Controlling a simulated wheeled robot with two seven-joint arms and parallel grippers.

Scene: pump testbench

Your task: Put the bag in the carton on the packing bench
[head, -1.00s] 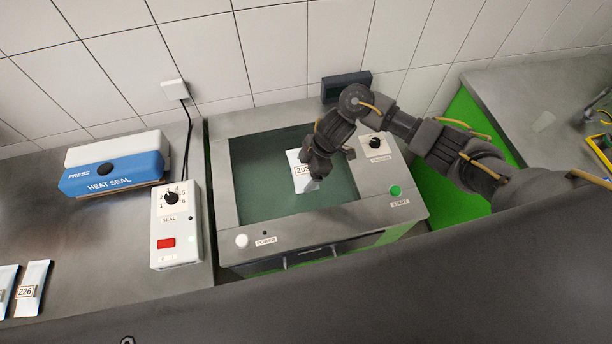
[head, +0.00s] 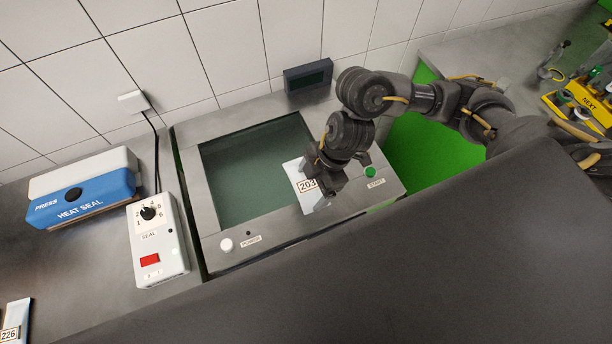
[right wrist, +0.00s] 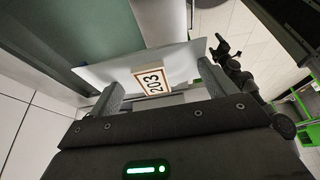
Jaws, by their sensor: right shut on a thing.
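The bag (head: 306,183) is white with a printed 203 label. My right gripper (head: 322,196) is shut on it, above the right part of the steel machine with a dark green window (head: 250,180). In the right wrist view the bag (right wrist: 120,68) lies between the two grey fingers, its label facing the camera. I see no carton, and I cannot make out the packing bench. My left gripper is not in the head view; a dark jointed arm at the right of the wrist view may be my left one, too small to read its jaws.
A blue and white heat sealer (head: 85,190) and its control box (head: 158,240) stand left of the machine. A bag marked 226 (head: 14,318) lies at lower left. A dark display (head: 308,75) stands behind. A yellow rack (head: 585,100) is at far right.

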